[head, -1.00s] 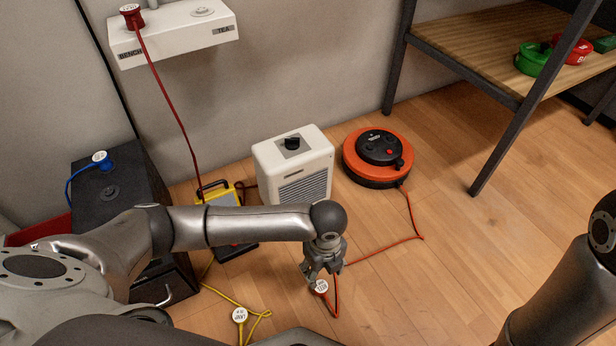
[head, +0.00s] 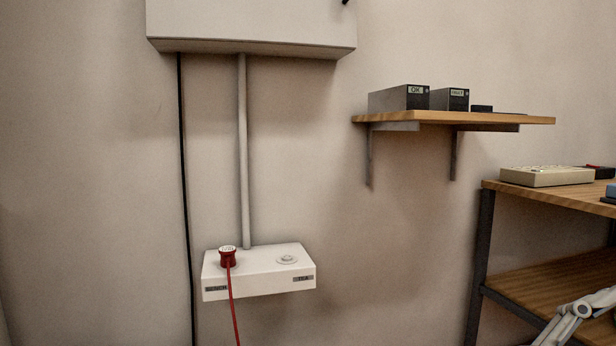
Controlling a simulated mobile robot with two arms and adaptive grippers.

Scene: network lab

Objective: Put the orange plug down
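The orange plug is not in the present view, and neither is my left gripper. What appears to be my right gripper (head: 570,322) shows at the lower right corner, partly cut off by the frame, in front of the shelf rack. Its fingers are seen from the side, and I cannot tell whether they are open or shut. Nothing is visibly held there.
A white socket box (head: 262,284) labelled BENCH and TEA is on the wall. A red plug (head: 228,257) sits in its BENCH side; the TEA socket is empty. A wall shelf (head: 450,118) holds dark boxes. A shelf rack (head: 540,202) stands at the right.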

